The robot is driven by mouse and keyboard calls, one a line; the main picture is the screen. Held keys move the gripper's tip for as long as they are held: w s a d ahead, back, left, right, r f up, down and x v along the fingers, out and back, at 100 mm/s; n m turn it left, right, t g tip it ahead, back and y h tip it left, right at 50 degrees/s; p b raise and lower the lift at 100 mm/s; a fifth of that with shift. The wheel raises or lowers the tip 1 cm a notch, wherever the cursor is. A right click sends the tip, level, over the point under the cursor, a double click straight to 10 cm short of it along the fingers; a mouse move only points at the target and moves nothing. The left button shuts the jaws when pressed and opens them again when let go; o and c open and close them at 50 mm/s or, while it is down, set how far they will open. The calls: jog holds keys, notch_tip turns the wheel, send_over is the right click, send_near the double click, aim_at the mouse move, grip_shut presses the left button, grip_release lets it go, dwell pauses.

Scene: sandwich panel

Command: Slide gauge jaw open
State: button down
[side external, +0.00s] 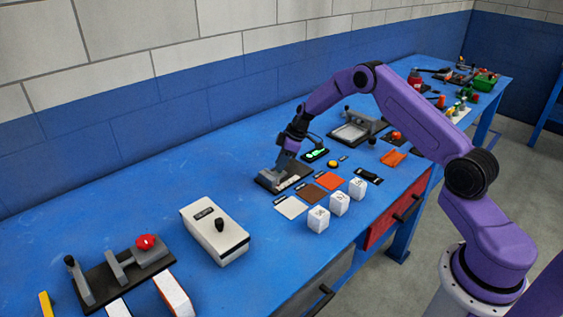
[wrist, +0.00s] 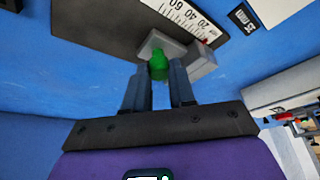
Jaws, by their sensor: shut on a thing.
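The gauge, a dark base (side external: 262,182) with a white scale strip, lies on the blue table below my gripper (side external: 281,166). In the wrist view, its scale (wrist: 186,18) shows the numbers 20, 40 and 60. A grey jaw block (wrist: 160,43) sits beside the scale, with a second grey block (wrist: 203,62) to its right. A green knob (wrist: 159,66) stands at the grey jaw. My gripper (wrist: 160,76) is shut on the green knob, one finger on each side. In the side view, the knob is hidden by the gripper.
White, brown and orange mats (side external: 313,194) and several white cubes (side external: 318,220) lie to the right of the gauge. A white box with a black knob (side external: 214,231) stands nearer the camera. Bare table lies left of the gauge.

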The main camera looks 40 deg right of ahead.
send_over(297, 166)
dwell(0.3)
jog(key=c, duration=0.9)
grip_release()
jog(key=shift+s+d, duration=0.1)
jog(key=shift+c, duration=0.2)
jog(key=v, duration=1.7)
jog(key=shift+r, duration=0.2)
